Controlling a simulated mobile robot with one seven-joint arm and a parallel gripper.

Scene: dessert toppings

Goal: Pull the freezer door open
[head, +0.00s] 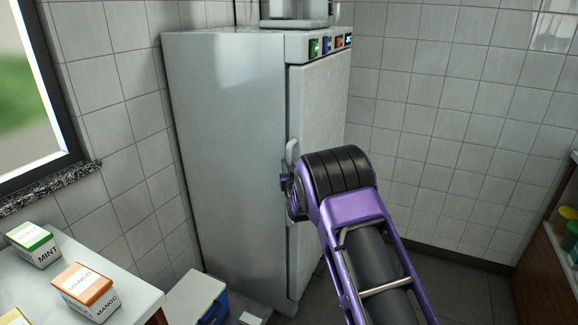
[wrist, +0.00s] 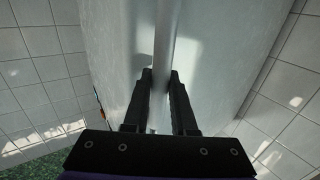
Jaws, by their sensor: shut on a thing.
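The freezer (head: 230,130) is a tall pale cabinet against the tiled wall. Its door (head: 320,110) is on the right-hand face and looks shut. A pale vertical handle (head: 292,153) shows beside my arm near the door's left edge. My gripper (head: 287,183) is at the handle, mostly hidden behind my purple and black wrist in the head view. In the wrist view, the two black fingers of my gripper (wrist: 160,80) stand on either side of the handle bar (wrist: 166,40) and are shut on it. The handle's lower part is hidden.
A table with a mint carton (head: 35,243) and a mango carton (head: 86,290) is at the lower left. A white-lidded blue box (head: 213,308) stands on the floor by the freezer. A shelf with coloured tubs (head: 568,228) is at the right edge. Floor before the door looks mostly clear.

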